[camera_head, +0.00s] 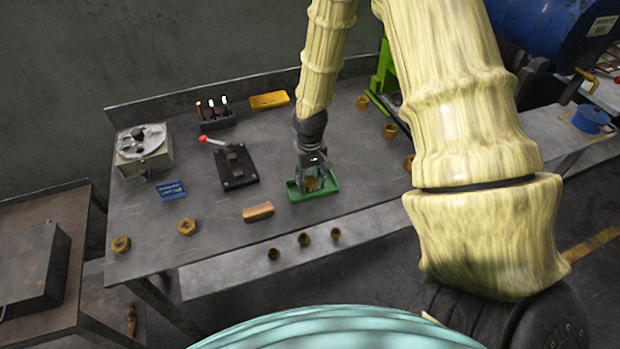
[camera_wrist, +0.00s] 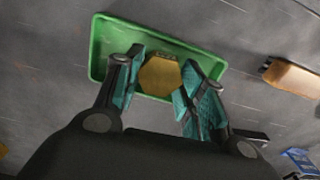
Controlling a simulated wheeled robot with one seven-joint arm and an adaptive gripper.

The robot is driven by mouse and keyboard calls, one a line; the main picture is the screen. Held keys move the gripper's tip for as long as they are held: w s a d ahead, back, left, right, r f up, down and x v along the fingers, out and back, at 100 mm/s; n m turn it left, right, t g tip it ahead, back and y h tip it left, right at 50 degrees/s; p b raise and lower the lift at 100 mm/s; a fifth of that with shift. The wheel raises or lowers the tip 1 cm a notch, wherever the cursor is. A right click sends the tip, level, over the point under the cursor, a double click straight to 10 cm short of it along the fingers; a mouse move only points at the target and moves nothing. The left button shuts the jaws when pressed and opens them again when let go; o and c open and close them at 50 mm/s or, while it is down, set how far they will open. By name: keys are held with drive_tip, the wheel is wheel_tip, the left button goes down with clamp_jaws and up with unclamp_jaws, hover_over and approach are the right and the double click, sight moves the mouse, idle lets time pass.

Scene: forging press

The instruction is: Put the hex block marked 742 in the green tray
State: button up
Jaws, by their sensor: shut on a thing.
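The green tray (camera_head: 325,190) stands on the workbench, and my gripper (camera_head: 312,180) is directly over it. In the wrist view my gripper (camera_wrist: 160,80) is shut on a brass hex block (camera_wrist: 159,75), one teal-padded finger on each side. The block also shows between the fingers in the head view (camera_head: 312,184). It is inside the outline of the green tray (camera_wrist: 100,45); I cannot tell whether it touches the tray floor. No number is readable on the block.
A copper-coloured block (camera_head: 258,211) lies left of the tray. Two hex pieces (camera_head: 187,227) (camera_head: 121,244) lie at the front left. A black press with a red-knobbed lever (camera_head: 237,167) stands behind left.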

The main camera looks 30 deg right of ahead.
sight(310, 182)
drive_tip(key=shift+f, duration=0.35)
drive_tip(key=o, duration=1.4)
drive_tip(key=shift+f, duration=0.1)
drive_tip(key=shift+c, duration=0.2)
wheel_tip(310, 182, up, 12)
drive_tip(key=b, duration=0.3)
drive_tip(key=shift+s, duration=0.1)
